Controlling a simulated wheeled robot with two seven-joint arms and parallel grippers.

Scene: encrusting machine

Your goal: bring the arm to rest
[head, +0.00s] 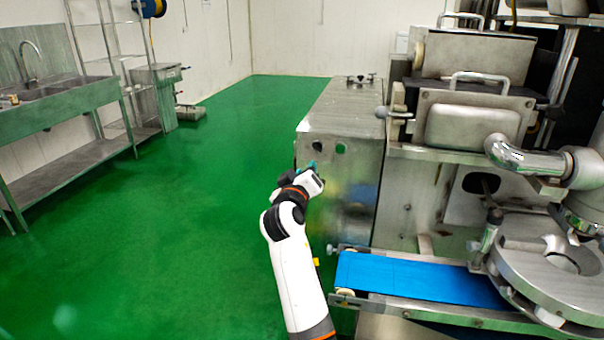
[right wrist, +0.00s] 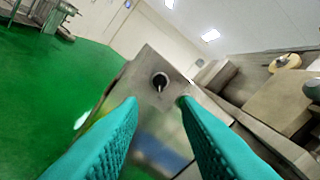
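My right arm reaches up the middle of the head view, and its gripper (head: 314,166) is in front of the steel cabinet (head: 345,108) of the machine. In the right wrist view the two teal fingers of this gripper (right wrist: 158,105) are spread apart with nothing between them. A dark round knob (right wrist: 160,82) on the cabinet's front panel shows beyond the gap between the fingers. I cannot tell how far the fingertips are from the panel. My left gripper is not in view.
A blue conveyor belt (head: 420,278) lies right of my right arm, below the encrusting machine (head: 470,125). A steel sink bench (head: 60,105) and a wire rack (head: 108,60) stand at the left. The green floor (head: 170,220) between is clear.

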